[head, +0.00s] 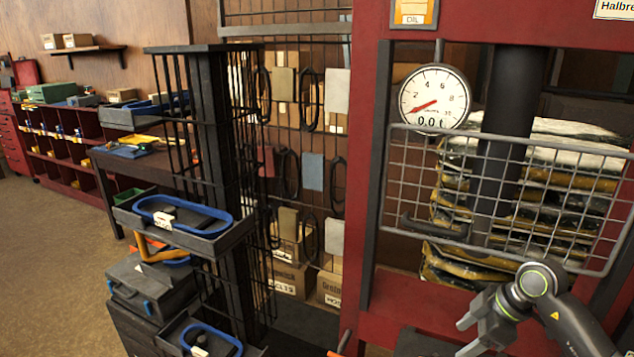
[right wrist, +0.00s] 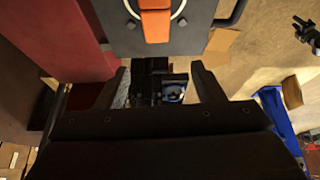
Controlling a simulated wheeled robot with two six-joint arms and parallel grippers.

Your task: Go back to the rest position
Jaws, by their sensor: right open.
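My right gripper (head: 467,335) is at the lower right of the head view, in front of the red press frame (head: 366,180) and below the wire guard (head: 400,190). It is apart from the guard's dark handle (head: 432,228). In the right wrist view its two dark fingers (right wrist: 160,85) are spread, with nothing held between them. A grey part with an orange lever (right wrist: 155,20) lies beyond the fingertips. My left gripper cannot be made out in either view.
A round gauge (head: 434,98) reads 0.0 t. Stacked bags (head: 545,170) lie behind the guard. A dark rack with trays holding blue-rimmed items (head: 182,213) stands left of the press. Open floor (head: 50,260) is at the far left.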

